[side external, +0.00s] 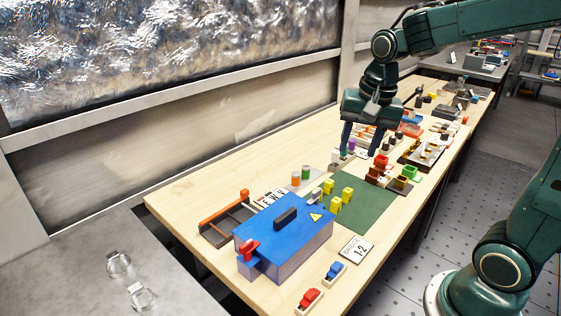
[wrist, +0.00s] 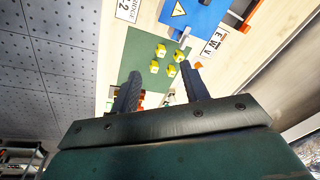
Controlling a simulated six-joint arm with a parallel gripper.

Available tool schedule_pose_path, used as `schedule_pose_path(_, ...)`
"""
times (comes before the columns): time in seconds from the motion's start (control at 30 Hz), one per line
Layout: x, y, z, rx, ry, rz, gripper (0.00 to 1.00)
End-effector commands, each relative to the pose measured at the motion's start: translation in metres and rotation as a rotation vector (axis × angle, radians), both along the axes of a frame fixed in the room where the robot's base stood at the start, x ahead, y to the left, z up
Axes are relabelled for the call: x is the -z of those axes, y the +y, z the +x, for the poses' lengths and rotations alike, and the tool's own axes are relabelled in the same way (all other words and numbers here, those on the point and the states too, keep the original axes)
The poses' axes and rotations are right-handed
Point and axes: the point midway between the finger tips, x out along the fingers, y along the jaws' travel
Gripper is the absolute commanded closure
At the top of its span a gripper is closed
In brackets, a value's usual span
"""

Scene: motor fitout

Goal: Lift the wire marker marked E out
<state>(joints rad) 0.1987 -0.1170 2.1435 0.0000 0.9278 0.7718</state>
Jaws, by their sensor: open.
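Several yellow blocks (side external: 335,196) stand on the green mat (side external: 368,214), beside the blue box. They also show in the wrist view (wrist: 161,50), ahead of my fingertips. They may be the wire markers, but I cannot read any letter on them, so I cannot tell which is marked E. A white card (side external: 270,198) with black letters lies behind the blue box; in the wrist view this card (wrist: 214,43) appears to include an E. My gripper (side external: 359,153) is open and empty, above the table behind the mat. In the wrist view its two fingers (wrist: 160,70) are apart.
The blue box (side external: 284,228) with a warning triangle stands at the near end. A white card marked 1-2 (side external: 356,249) and red and blue connectors (side external: 334,272) lie in front. Orange and green cylinders (side external: 301,177) stand behind. Red and green blocks (side external: 392,172) crowd the right.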

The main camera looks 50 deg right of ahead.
Motion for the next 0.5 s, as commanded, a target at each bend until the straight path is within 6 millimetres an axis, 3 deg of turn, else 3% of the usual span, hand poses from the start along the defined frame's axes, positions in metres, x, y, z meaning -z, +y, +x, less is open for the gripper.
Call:
schedule_pose_path(0.3, 0.041, -0.037, 0.044, 0.36, 0.104, 0.063, 0.55)
schedule_pose_path(0.5, 0.065, -0.056, 0.061, 0.528, 0.151, 0.084, 0.55)
